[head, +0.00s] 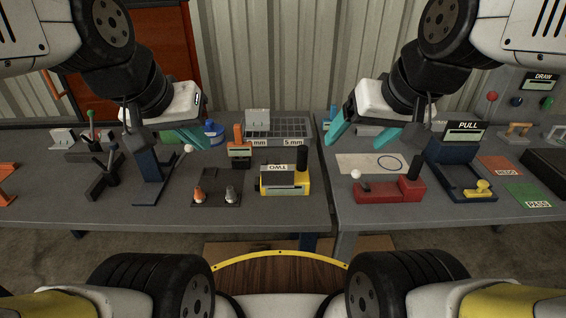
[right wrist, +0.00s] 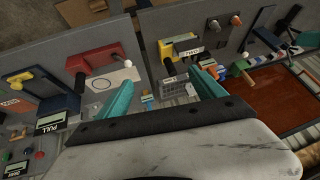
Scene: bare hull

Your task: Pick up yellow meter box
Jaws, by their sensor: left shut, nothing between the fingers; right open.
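The yellow meter box (head: 284,190) stands near the front edge of the left table in the head view. It has a black cylinder at its right end and a white label on top. It also shows in the right wrist view (right wrist: 183,56). My right gripper (head: 361,140) is open and empty, above the tables behind and to the right of the box; its teal fingers also show in the right wrist view (right wrist: 166,90). My left gripper (head: 203,143) is shut and empty, behind and to the left of the box. Nothing touches the box.
An orange-handled tool (head: 239,152) stands close behind-left of the box. A dark plate with small plugs (head: 216,190) lies left. A grey compartment tray (head: 278,131) is behind. Across a gap between tables sits a red block with a lever (head: 385,190), with a PULL stand (head: 450,165) further right.

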